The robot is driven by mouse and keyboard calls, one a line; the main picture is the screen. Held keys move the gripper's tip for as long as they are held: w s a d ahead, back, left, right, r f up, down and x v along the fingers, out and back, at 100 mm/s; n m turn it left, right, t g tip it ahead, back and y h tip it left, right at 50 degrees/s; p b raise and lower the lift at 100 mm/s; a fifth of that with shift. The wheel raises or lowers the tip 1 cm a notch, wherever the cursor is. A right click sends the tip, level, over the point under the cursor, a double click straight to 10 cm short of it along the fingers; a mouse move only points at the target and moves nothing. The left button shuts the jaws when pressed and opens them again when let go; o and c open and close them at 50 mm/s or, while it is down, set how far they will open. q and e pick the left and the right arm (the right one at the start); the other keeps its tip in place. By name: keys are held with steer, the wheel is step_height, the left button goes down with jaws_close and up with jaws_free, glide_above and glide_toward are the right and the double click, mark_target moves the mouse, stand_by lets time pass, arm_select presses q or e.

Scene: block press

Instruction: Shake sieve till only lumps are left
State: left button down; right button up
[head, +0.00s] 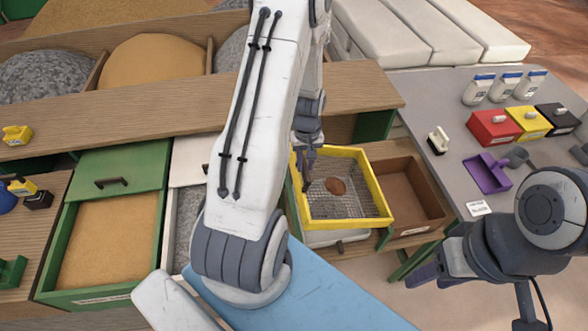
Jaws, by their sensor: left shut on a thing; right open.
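The sieve (376,192) has a yellow square frame and a wire mesh. One brown lump (336,186) lies on the mesh, and I see no loose sand there. My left gripper (307,176) reaches down at the sieve's left side and is shut on its frame. A white bin (322,238) shows partly below the sieve's front edge. My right gripper (426,276) is open and empty at the lower right, apart from the sieve. My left arm hides part of the bench to the left of the sieve.
A brown wooden compartment (422,203) lies right of the sieve. A green-framed drawer of sand (110,240) stands left. The grey table (455,125) at right holds a purple scoop (487,174), red, yellow and black boxes, and white jars. A wooden shelf (362,85) runs behind the sieve.

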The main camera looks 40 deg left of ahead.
arm_select(q)
steer(key=shift+w+d+r, duration=0.45)
steer(key=shift+w+d, duration=0.1)
steer(key=shift+w, duration=0.1)
arm_select(e)
steer(key=shift+r, duration=0.2)
arm_select(q)
steer(key=c, duration=0.8)
jaws_free()
steer(key=shift+w+d+f, duration=0.1)
arm_select(e)
steer(key=shift+w+d, duration=0.2)
